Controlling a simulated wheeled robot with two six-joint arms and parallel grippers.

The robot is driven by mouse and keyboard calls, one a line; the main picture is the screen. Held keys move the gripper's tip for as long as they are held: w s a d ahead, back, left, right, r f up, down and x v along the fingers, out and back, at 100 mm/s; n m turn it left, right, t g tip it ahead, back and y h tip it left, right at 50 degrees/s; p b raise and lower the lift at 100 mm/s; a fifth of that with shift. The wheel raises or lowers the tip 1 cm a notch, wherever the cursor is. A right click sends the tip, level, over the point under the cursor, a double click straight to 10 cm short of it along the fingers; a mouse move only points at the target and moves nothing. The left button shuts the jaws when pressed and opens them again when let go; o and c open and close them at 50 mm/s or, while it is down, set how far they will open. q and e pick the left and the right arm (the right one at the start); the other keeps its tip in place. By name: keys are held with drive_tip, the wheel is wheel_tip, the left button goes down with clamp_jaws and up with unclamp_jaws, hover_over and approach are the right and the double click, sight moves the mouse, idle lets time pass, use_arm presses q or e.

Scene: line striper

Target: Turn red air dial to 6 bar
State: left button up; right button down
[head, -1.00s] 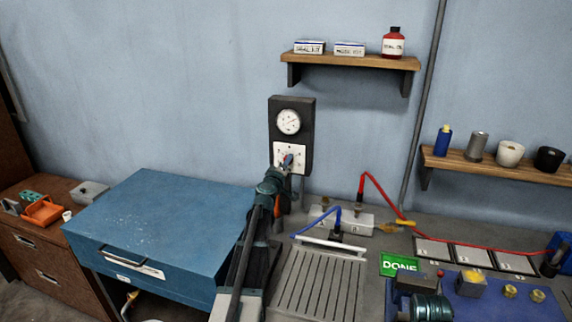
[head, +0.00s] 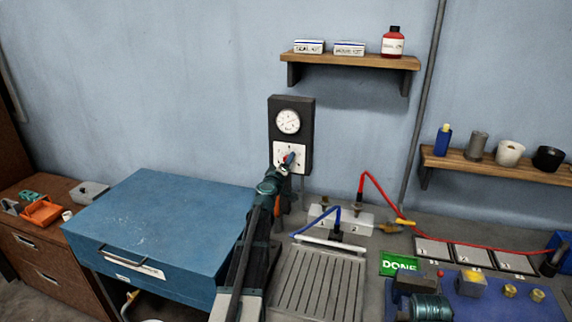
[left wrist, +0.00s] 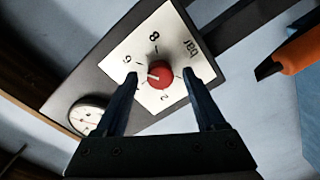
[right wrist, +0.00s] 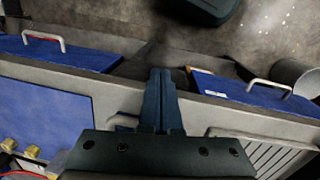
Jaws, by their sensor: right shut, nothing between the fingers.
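The red air dial (left wrist: 160,75) sits on a white plate (left wrist: 171,50) marked with numbers and "bar". A white line on the knob points left in the left wrist view, toward the side where the 6 shows and my finger covers part of the plate. My left gripper (left wrist: 161,73) is open, its fingers on either side of the knob with visible gaps. In the head view the left gripper (head: 287,160) reaches up to the panel below the round gauge (head: 288,121). My right gripper (right wrist: 160,72) is shut and empty, away from the dial.
An orange-handled tool (left wrist: 300,55) hangs beside the panel. A blue cabinet (head: 165,220) stands left of the arm. A grooved tray (head: 318,283), a white block with hoses (head: 350,222) and a green DONE sign (head: 398,264) are at right.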

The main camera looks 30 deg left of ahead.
use_arm(q)
drive_tip(key=v, duration=1.3)
drive_tip(key=shift+s, duration=0.35)
drive_tip(key=s+d+f+m+g+h, duration=0.1)
drive_tip(key=d+f+m+g+h, duration=0.4)
drive_tip(key=d, duration=0.8)
drive_tip(key=s+d+f+m+g+h, duration=0.2)
drive_tip(key=d+f+m+h, duration=0.35)
drive_tip(key=d, duration=0.75)
drive_tip(key=s+d+f+m+g+y, duration=0.1)
drive_tip(key=s+f+g+y, duration=0.1)
drive_tip(key=s, duration=0.3)
drive_tip(key=s+d+f+m+g+y, duration=0.1)
drive_tip(key=s+f+g, duration=0.3)
drive_tip(key=s+f, duration=0.1)
drive_tip(key=s+d+f+m+g+y, duration=0.1)
drive_tip(key=s+f+m+g+y, duration=0.1)
drive_tip(key=s, duration=0.3)
drive_tip(key=shift+d+f+g+y, duration=0.35)
drive_tip(key=shift+f+g, duration=0.25)
drive_tip(key=shift+f, duration=0.25)
drive_tip(key=s+d+m+g+y, duration=0.1)
drive_tip(key=s+d+m, duration=0.2)
drive_tip(key=s+d, duration=0.3)
drive_tip(key=d, duration=0.4)
drive_tip(key=shift+s+d+m, duration=0.15)
drive_tip(key=shift+d+m, duration=0.1)
drive_tip(key=shift+m, duration=0.1)
